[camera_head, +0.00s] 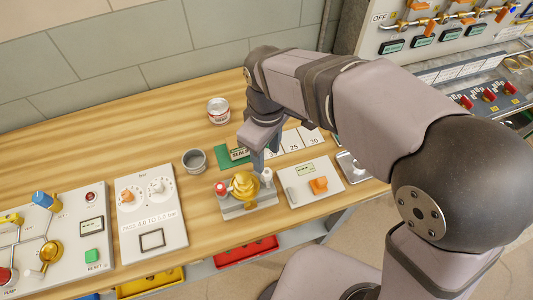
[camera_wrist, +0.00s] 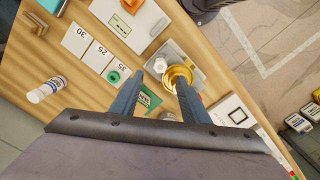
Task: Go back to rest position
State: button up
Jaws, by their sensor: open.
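My gripper (camera_head: 262,160) hangs from my arm over the wooden bench, just behind a brass valve (camera_head: 243,186) on a small grey plate. In the wrist view my gripper (camera_wrist: 160,84) shows two blue-grey fingers set well apart, with nothing held between them. The brass valve (camera_wrist: 178,76) lies beyond the fingertips there, close to the right one. A white hexagonal piece (camera_wrist: 160,62) stands on the same plate beside it. I cannot tell whether a fingertip touches the valve. My arm hides part of the bench on the right in the head view.
A panel with an orange switch (camera_head: 319,185) is to the right. A panel with dials (camera_head: 150,210) is to the left. The bench's back left is clear.

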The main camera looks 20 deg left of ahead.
dwell(0.3)
jog(key=shift+w+a+m, duration=0.1)
jog(key=shift+m, duration=0.2)
jog(key=shift+w+a+f+m+y, duration=0.25)
jog(key=shift+f+m, duration=0.25)
jog(key=shift+m, duration=1.3)
jog(key=s+d+f, duration=0.1)
jog(key=f, duration=0.1)
jog(key=s+d+f, duration=0.1)
jog(key=shift+s+d+f, duration=0.1)
jog(key=shift+d+f, duration=0.25)
jog(key=shift+d, duration=0.05)
jog(key=d+f+m, duration=0.1)
jog(key=d+m, duration=1.1)
jog(key=d, duration=1.7)
jog(key=shift+w+d+f, duration=0.2)
jog(key=shift+w, duration=0.15)
